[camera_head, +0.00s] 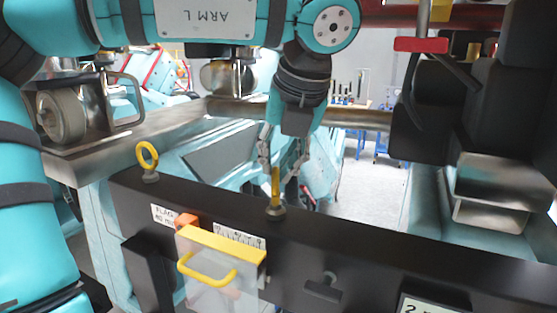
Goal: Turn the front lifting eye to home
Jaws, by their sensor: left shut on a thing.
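One yellow lifting eye (275,187) stands upright on the dark beam near the middle of the head view. Its ring appears almost edge-on, and its round base sits on the beam. A second yellow lifting eye (147,156) stands farther left on the same beam, with its ring opening showing. I cannot tell from the picture which is called the front one. My left gripper (282,165) reaches down from above and is shut on the middle lifting eye, a finger on each side. The exact finger contact is hard to see. My right gripper is not in view.
A clear box with a yellow handle (218,262) hangs on the near face of the dark beam (345,243), beside a white scale label and an orange flag. A metal wheel (62,117) is at left. A red bar (421,45) hangs at upper right.

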